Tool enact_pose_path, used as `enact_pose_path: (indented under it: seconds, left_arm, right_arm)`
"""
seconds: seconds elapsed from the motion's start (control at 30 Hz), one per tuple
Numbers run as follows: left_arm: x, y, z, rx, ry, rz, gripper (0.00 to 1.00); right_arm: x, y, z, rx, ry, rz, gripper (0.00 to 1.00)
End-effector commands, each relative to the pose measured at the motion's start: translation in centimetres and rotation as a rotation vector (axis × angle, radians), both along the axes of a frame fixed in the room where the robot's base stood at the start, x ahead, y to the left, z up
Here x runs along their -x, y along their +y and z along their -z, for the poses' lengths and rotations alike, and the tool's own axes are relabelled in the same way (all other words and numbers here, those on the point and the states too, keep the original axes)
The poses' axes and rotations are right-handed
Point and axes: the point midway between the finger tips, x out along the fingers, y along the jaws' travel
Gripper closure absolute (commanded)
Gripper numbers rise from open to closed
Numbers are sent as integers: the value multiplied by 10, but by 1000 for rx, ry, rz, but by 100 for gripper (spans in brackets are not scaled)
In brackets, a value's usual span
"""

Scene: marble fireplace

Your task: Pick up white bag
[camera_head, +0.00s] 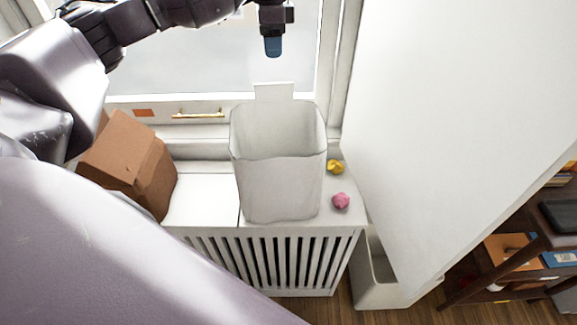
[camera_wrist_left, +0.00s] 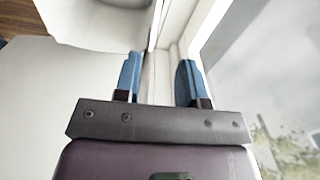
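The white bag (camera_head: 275,190) stands upright with its top open on the white slatted cover below the window. My left gripper (camera_head: 273,47) is above and behind the bag, in front of the window, and does not touch it. In the left wrist view, the two blue fingers of my left gripper (camera_wrist_left: 158,80) are apart with nothing between them. A white shape at the top left of that view may be the bag, but I cannot tell for sure. My right gripper is not in view.
A brown paper bag or box (camera_head: 130,165) is left of the white bag. A yellow crumpled ball (camera_head: 335,167) and a pink one (camera_head: 341,201) lie to its right. A large white panel (camera_head: 455,110) rises on the right. A white bin (camera_head: 376,285) stands on the floor.

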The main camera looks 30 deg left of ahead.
Motion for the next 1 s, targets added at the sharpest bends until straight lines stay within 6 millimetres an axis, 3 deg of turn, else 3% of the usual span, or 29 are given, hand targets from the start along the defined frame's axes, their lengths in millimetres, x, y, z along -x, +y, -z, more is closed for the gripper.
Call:
enact_pose_path:
  seconds: [0.17,0.5,0.77,1.0]
  left_arm:
    - [4,2,5,-14,23,25,63]
    - [4,2,50,-15,22,23,63]
    - [3,1,65,-15,19,23,63]
    - [3,-3,98,-14,20,23,63]
  right_arm:
    - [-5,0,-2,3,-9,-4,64]
    - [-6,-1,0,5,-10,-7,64]
    - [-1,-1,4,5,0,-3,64]
    - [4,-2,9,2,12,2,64]
